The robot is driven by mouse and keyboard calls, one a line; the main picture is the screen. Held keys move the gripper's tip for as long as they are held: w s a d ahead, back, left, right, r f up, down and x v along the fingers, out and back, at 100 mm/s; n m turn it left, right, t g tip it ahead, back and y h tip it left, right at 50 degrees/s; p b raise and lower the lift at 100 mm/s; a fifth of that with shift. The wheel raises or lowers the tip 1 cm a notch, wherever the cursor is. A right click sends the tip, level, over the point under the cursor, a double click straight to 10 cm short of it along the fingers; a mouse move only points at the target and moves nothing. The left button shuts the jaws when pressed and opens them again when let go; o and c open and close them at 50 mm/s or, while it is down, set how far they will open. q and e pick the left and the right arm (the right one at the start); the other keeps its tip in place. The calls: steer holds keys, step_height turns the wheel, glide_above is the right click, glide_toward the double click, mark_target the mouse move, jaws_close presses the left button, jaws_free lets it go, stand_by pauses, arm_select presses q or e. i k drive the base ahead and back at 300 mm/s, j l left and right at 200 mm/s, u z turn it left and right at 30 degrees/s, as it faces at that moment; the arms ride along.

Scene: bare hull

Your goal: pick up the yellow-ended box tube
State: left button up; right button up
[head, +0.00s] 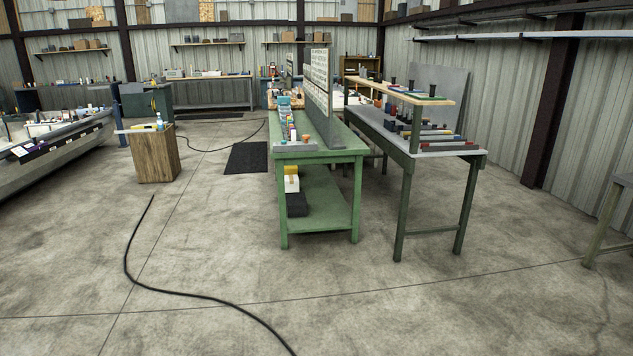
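Several long box tubes lie side by side on the front part of the grey-topped bench (452,153) at right centre. One of them looks like the yellow-ended box tube (456,138), with a small yellow patch at its right end. A red tube (448,146) lies in front of it, and a tube with a blue part lies close by. They are small and far off, so their ends are hard to tell apart. Neither of my grippers is in view.
A green bench (320,155) with a pegboard panel (319,95) stands left of the grey-topped bench. A wooden cabinet (155,155) stands at left. A black cable (190,290) crosses the floor. The concrete floor in front (420,310) is clear.

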mark_target(402, 133)
steer(key=i+j+u, duration=0.1)
steer(key=i+j, duration=1)
steer(key=i+l+z, duration=0.15)
steer(key=i+z, duration=0.8)
steer(key=i+j+z, duration=0.3)
steer(key=i+z, duration=0.55)
steer(key=i, duration=0.65)
steer(key=i+l+u, duration=0.4)
steer(key=i, duration=0.15)
steer(key=i+l+u, duration=0.4)
steer(key=i, duration=0.15)
steer(key=i+l+u, duration=0.25)
steer(key=i+l, duration=0.55)
steer(key=i+l+u, duration=0.25)
steer(key=i+l, duration=0.6)
steer(key=l, duration=0.05)
